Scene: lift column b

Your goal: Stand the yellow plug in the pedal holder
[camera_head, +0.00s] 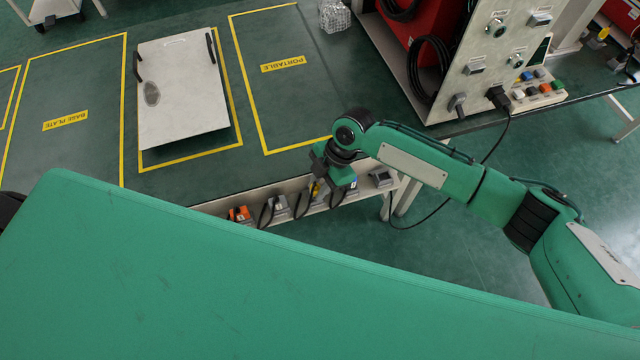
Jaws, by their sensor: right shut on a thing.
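The yellow plug (318,189) is small and partly hidden, directly below my right gripper (326,176). My right gripper points down at the front edge of the table and is shut on the yellow plug. The pedal holder (294,213) appears to be the pale shelf along the table's front edge, holding a row of grey units. I cannot tell whether the yellow plug touches the holder. My left gripper is not in view.
A white plate (183,95) with black handles lies on the green table (85,85) inside yellow outlines. A panel (492,55) with sockets and black cables stands at the right back. A black cable hangs beside my right arm. The "PORTABLE" area (285,95) is clear.

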